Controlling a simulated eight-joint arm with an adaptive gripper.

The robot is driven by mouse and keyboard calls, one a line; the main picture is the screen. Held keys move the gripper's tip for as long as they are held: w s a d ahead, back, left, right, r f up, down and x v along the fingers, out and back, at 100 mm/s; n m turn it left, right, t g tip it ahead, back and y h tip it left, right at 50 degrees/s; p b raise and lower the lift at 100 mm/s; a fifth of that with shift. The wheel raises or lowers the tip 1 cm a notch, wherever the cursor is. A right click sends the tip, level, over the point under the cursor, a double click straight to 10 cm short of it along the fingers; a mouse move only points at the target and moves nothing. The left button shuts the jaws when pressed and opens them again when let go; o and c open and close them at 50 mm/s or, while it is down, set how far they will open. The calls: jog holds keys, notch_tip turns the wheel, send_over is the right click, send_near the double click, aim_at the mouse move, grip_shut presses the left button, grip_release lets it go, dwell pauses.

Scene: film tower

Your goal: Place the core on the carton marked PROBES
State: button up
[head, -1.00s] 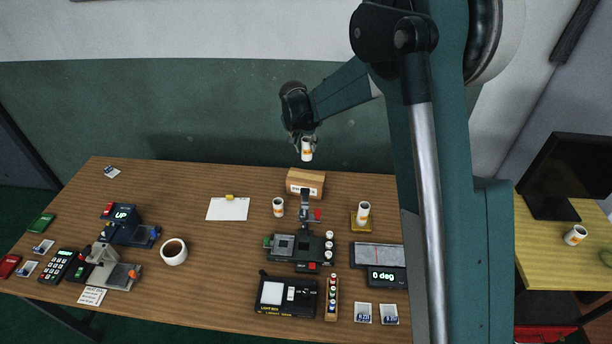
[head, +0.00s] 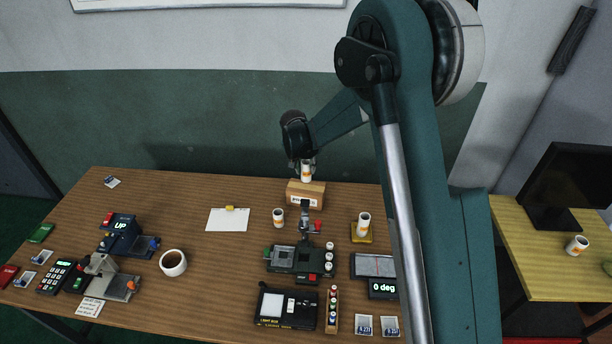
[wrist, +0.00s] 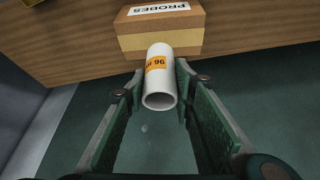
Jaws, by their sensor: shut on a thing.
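My gripper (head: 302,164) is shut on a white tubular core (head: 307,174) with an orange label. The gripper also shows in the wrist view (wrist: 159,82), a finger on each side of the core (wrist: 159,92). The brown carton (head: 306,194) stands at the back of the table. The carton (wrist: 160,35) carries a white label reading PROBES in the wrist view. The core is upright in the head view, at the carton's upper back edge. I cannot tell whether it touches the carton.
Another core (head: 278,218) stands left of the carton, and one (head: 364,222) stands on a yellow base to the right. A grey-black device (head: 296,260) lies in front.

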jog(key=shift+f, duration=0.25)
jog(key=shift+f, duration=1.8)
jog(key=shift+f, duration=0.1)
jog(key=o, duration=0.9)
jog(key=shift+v, duration=6.1)
